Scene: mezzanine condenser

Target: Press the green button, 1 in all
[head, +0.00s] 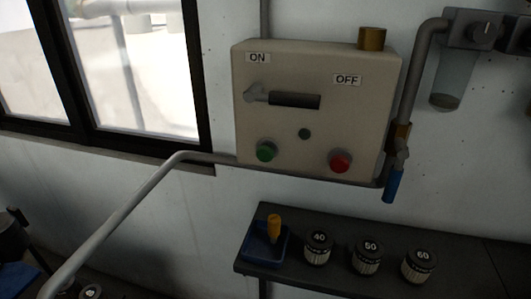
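The green button (266,151) is at the lower left of a beige control box (318,73) on the wall in the head view. A red button (340,160) sits at the box's lower right. A lever (293,100) with a dark grip lies roughly level under the ON label (258,57), pointing right; the OFF label (347,80) is right of it. A small dark round spot (305,133) is between the buttons. Neither of my grippers shows in this view.
A grey pipe (130,205) runs below the box. Under it a dark shelf (500,262) holds a blue tray (251,247) with a yellow-handled item (274,226) and jars marked 40 (318,248), 50 (367,257) and 60 (418,266). A blue-handled valve (394,184) hangs right.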

